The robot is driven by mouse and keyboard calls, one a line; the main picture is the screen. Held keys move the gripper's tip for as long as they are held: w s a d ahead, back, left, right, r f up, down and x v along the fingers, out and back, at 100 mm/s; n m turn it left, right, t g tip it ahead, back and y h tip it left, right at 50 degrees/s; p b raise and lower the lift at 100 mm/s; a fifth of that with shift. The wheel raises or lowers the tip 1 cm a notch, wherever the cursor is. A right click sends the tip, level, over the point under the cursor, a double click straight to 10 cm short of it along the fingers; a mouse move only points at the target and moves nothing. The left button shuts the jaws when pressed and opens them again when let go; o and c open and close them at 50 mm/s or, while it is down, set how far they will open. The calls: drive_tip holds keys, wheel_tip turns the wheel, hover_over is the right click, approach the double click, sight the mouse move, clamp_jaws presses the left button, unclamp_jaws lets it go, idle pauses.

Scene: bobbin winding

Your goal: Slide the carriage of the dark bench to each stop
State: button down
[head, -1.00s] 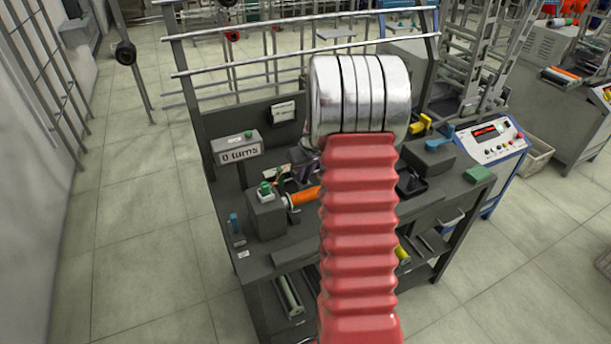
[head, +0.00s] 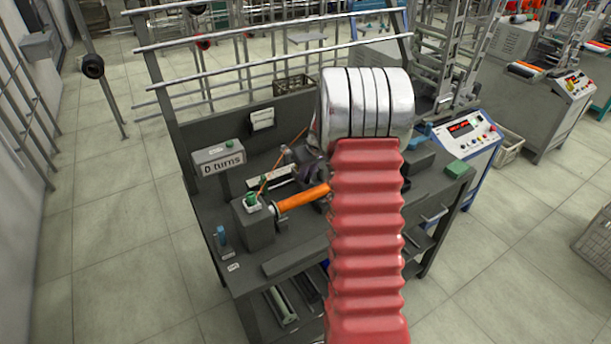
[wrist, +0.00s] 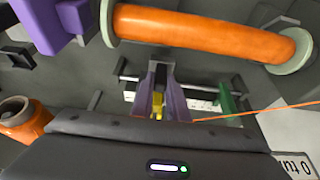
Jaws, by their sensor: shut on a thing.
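The dark bench (head: 285,282) stands in front of me. Its carriage is the purple piece (wrist: 178,100) on a rail, centred in the wrist view; in the head view it is partly hidden behind my arm. My gripper (wrist: 158,104) is shut on the carriage, with its jaws mostly hidden by the dark gripper body below. A white marked strip (wrist: 200,104) lies beside the carriage. An orange bobbin (wrist: 205,32) is held lengthwise, apart from the gripper. An orange thread (wrist: 255,112) runs from near the carriage to the right. The counter (head: 222,165) reads 0 turns.
A purple block (wrist: 45,22) stands at the wrist view's upper left. An orange spool (wrist: 15,122) is near the gripper's left side. A green-topped block (head: 255,220) stands by the bobbin. A metal rack (head: 280,60) is behind the bench. My arm covers much of the bench's right half.

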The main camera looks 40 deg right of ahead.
drive_tip(key=shift+w, duration=0.15)
drive_tip(key=c, duration=1.7)
unclamp_jaws()
drive_tip(key=v, duration=1.3)
drive_tip(key=shift+s+r, duration=0.2)
drive_tip(key=shift+r, duration=0.15)
